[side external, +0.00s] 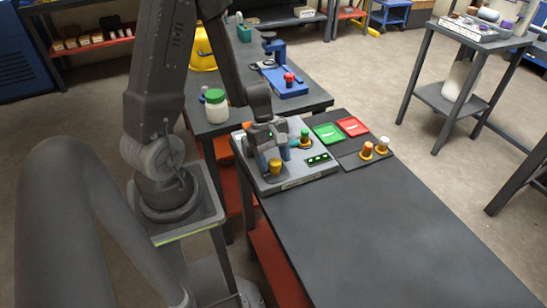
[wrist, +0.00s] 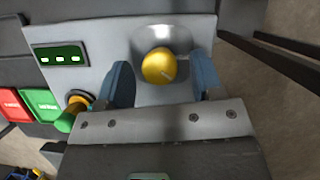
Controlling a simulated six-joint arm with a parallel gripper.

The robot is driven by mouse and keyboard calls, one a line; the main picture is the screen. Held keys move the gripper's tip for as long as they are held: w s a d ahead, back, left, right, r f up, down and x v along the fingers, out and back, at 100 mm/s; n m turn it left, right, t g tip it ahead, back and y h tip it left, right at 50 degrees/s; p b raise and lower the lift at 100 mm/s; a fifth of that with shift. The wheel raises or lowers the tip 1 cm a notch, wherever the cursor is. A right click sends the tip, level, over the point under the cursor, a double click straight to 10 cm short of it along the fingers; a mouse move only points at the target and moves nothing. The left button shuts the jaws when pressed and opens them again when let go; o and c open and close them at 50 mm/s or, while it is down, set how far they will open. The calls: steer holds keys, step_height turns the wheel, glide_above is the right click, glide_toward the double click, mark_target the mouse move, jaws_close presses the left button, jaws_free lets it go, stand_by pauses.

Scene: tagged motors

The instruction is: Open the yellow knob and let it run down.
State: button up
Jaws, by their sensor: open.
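The yellow knob (wrist: 158,66) is round, with a thin light mark on its face. It sits against a shiny round metal part (wrist: 160,38) on a grey panel (wrist: 100,45). In the side view the knob (side external: 275,167) is near the panel's front edge. My gripper (wrist: 162,84) is open. Its two blue-grey fingers stand on either side of the knob, with gaps to both in the wrist view. In the side view my gripper (side external: 274,152) is low over the panel, beside the knob. Whether the fingertips reach knob depth is unclear.
A green-topped part (side external: 304,137) and a dark green strip with white marks (side external: 317,160) share the panel. The long dark table (side external: 390,230) in front is clear.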

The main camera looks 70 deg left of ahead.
steer(key=v, duration=1.3)
steer(key=shift+r, duration=0.45)
steer(key=w+d+m+g+y, duration=0.4)
steer(key=w+d+m+g, duration=0.15)
steer(key=m, duration=1.25)
steer(key=x, duration=0.4)
steer(key=w+x, duration=0.1)
steer(key=x, duration=0.8)
steer(key=shift+a+f, duration=0.3)
steer(key=shift+f, duration=0.25)
steer(key=shift+t, duration=0.25)
